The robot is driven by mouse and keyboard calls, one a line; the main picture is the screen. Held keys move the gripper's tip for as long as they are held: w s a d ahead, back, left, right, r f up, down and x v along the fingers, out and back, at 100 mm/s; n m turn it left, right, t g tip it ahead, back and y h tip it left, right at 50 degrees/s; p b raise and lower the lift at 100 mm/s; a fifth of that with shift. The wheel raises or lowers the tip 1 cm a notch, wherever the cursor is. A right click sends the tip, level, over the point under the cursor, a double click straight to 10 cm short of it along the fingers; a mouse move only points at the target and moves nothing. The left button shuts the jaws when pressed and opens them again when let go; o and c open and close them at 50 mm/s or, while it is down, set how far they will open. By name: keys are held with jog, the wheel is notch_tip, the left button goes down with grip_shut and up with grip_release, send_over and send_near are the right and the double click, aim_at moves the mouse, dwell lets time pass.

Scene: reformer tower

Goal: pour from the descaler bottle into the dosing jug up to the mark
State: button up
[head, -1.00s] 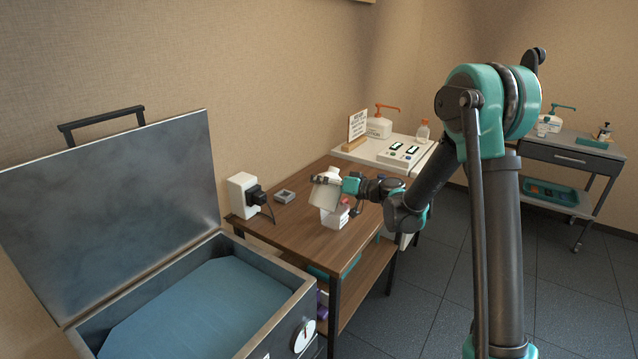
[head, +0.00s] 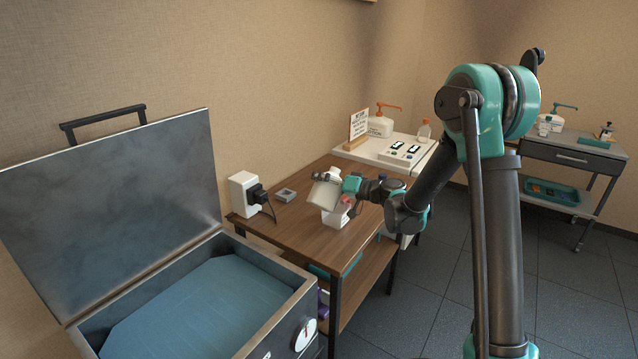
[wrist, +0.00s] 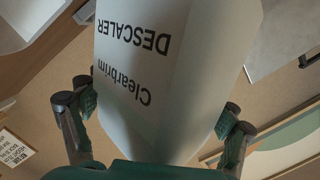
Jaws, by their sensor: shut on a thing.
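The white descaler bottle (wrist: 170,75) fills the middle of the wrist view, its label "Clearbrim DESCALER" upside down there. My gripper (wrist: 160,120) has a finger on each side of it and is shut on it. In the head view the bottle (head: 324,194) is tilted in my gripper (head: 338,188), over the brown wooden table. The white dosing jug (head: 336,218) stands on the table just below the bottle, partly hidden by it. Its mark and liquid level, and any stream between them, cannot be made out.
A white box with a black plug (head: 243,194) and a small grey block (head: 286,195) stand on the table, left of the jug. An open metal tank (head: 262,262) is at the front left. A white counter (head: 372,155) with a sign and bottles is behind.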

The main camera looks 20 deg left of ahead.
jog(key=shift+s+f+m, duration=0.1)
jog(key=shift+s+m, duration=0.05)
jog(key=shift+m, duration=0.35)
jog(key=shift+s+a+f+m, duration=0.1)
jog(key=shift+f+m, duration=0.05)
jog(key=shift+m, duration=0.45)
jog(key=shift+s+f+m, duration=0.1)
jog(key=shift+f+m, duration=0.05)
jog(key=shift+m, duration=0.35)
jog(key=shift+f+y, duration=0.1)
jog(key=shift+y, duration=0.2)
jog(key=shift+f+m, duration=0.15)
jog(key=shift+m, duration=0.35)
